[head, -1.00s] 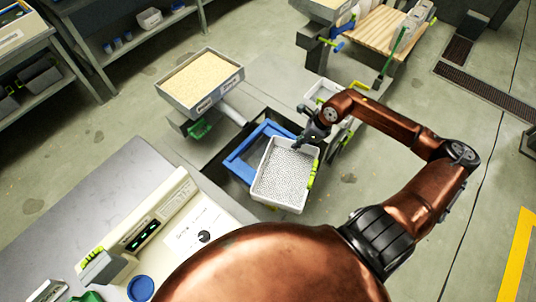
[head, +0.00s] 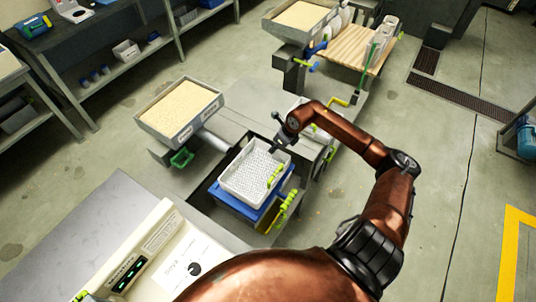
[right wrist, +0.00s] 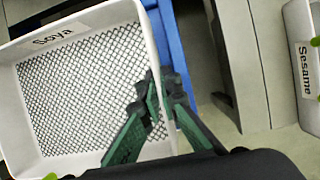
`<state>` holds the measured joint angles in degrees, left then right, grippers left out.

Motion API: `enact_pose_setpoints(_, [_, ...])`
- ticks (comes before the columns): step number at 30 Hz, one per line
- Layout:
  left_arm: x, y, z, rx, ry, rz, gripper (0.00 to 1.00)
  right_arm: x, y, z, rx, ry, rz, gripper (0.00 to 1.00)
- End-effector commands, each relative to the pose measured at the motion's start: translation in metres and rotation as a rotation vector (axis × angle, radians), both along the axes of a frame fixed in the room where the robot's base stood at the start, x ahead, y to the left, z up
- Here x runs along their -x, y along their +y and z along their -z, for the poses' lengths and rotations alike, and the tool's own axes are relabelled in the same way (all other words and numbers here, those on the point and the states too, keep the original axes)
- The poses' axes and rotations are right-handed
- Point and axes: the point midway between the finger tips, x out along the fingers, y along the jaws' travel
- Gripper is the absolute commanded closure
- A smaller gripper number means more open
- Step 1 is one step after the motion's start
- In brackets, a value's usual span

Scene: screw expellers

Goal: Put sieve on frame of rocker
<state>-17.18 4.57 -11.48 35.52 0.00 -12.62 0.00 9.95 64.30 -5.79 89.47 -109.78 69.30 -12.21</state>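The sieve (head: 256,177) is a white box with a grey mesh bottom and green handles. In the right wrist view the sieve (right wrist: 85,85) has the label "Soya". It is over the blue frame of the rocker (head: 237,207), roughly lined up with it; I cannot tell whether it rests fully on it. Blue of the frame (right wrist: 172,45) also shows beside the sieve in the right wrist view. My right gripper (head: 277,150) is at the sieve's far right wall. Its dark and green fingers (right wrist: 160,88) straddle the wall and close on it. My left gripper is not in view.
A grey tray of pale grain (head: 180,110) stands left of the rocker. A second white box labelled "Sesame" (right wrist: 305,60) is to the right. A control panel (head: 125,265) is at the front left. A wooden pallet (head: 355,45) lies farther back.

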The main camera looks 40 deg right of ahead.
Motion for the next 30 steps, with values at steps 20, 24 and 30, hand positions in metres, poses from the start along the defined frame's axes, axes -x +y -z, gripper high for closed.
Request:
enact_pose_setpoints(20, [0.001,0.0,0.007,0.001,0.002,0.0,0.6,-0.031,0.001,0.064,-0.001,-0.004,0.0,1.0])
enact_pose_setpoints(24, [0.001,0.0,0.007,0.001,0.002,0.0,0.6,-0.03,0.001,0.064,0.0,-0.004,0.0,1.0])
enact_pose_setpoints(30, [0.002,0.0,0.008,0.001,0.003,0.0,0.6,-0.03,0.001,0.067,0.001,-0.002,-0.001,0.95])
